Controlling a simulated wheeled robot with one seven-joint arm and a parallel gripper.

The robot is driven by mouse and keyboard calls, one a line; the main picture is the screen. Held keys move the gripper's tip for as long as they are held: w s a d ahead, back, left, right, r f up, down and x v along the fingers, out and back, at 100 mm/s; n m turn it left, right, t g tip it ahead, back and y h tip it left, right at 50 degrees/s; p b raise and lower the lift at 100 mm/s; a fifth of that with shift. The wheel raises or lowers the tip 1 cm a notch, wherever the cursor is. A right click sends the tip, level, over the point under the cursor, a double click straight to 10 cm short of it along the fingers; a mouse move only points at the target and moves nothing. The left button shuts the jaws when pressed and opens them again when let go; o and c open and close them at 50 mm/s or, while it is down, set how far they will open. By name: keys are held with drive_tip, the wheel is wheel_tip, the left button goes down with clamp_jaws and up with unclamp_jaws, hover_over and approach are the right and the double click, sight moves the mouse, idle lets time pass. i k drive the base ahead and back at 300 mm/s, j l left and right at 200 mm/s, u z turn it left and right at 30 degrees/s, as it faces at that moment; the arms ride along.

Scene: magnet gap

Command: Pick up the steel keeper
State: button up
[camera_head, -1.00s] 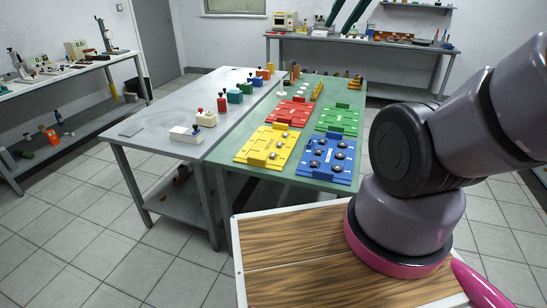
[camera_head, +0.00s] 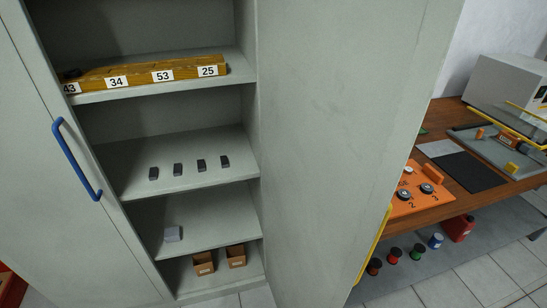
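A small light grey block (camera_head: 172,233) lies alone on the lower shelf of an open grey cabinet, toward its left side. It may be the steel keeper, but I cannot tell its material. Several small dark blocks (camera_head: 178,169) stand in a spaced row on the shelf above it; any of these could also be the keeper. My gripper and arm are not in view.
The cabinet's left door has a blue handle (camera_head: 77,160); a grey panel (camera_head: 345,130) stands right of the shelves. A numbered wooden bar (camera_head: 135,77) lies on the upper shelf, two brown boxes (camera_head: 203,263) at the bottom. A wooden bench (camera_head: 450,205) stands at right.

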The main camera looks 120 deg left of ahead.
sight(224, 163)
drive_tip(key=u, duration=4.25)
drive_tip(key=i+j+z, duration=0.1)
drive_tip(key=j, duration=0.35)
drive_tip(key=i+j+z, duration=0.1)
drive_tip(key=j, duration=0.4)
drive_tip(key=i, duration=0.55)
